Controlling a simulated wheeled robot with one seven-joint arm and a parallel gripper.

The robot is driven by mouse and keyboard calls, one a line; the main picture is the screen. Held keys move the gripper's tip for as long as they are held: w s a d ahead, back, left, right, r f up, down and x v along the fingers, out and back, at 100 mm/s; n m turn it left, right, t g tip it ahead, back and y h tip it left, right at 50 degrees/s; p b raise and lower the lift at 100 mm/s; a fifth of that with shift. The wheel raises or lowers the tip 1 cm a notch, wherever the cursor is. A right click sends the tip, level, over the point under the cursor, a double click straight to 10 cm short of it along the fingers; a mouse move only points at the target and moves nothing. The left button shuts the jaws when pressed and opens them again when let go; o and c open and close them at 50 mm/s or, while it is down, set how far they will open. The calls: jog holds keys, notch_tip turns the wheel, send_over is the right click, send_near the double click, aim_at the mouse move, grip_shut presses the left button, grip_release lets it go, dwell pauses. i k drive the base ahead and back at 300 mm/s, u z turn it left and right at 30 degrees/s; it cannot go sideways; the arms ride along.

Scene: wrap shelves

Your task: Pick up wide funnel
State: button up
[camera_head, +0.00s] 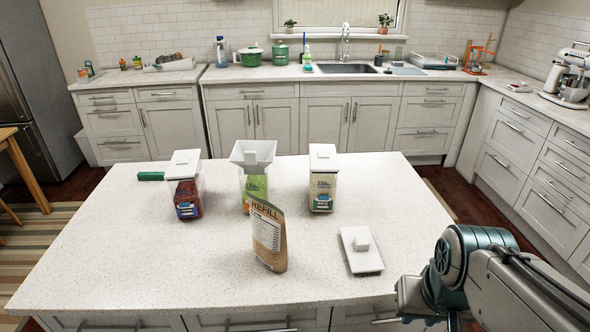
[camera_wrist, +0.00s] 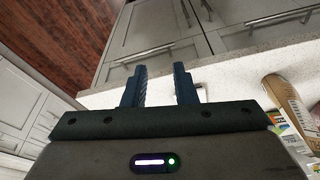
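The wide funnel (camera_head: 253,153) is white with a broad square mouth. It sits on top of a clear container with green contents (camera_head: 255,188), in the middle of the island in the head view. In the head view my arm is at the lower right, off the island's right front edge, well apart from the funnel. In the wrist view my gripper (camera_wrist: 160,85) shows two dark fingers with a gap between them and nothing held. The funnel cannot be made out in the wrist view.
A brown refill bag (camera_head: 268,235) stands in front of the funnel's container. White-lidded containers stand left (camera_head: 185,190) and right (camera_head: 323,185). A loose white lid (camera_head: 350,262) lies at the front right, and a green item (camera_head: 150,176) at the left. The island's (camera_head: 110,250) left front is clear.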

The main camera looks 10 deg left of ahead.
aim_at(253, 157)
jog(key=z, duration=1.9)
jog(key=k, duration=1.4)
jog(key=u, duration=1.95)
jog(key=i, duration=1)
jog(key=u, duration=0.05)
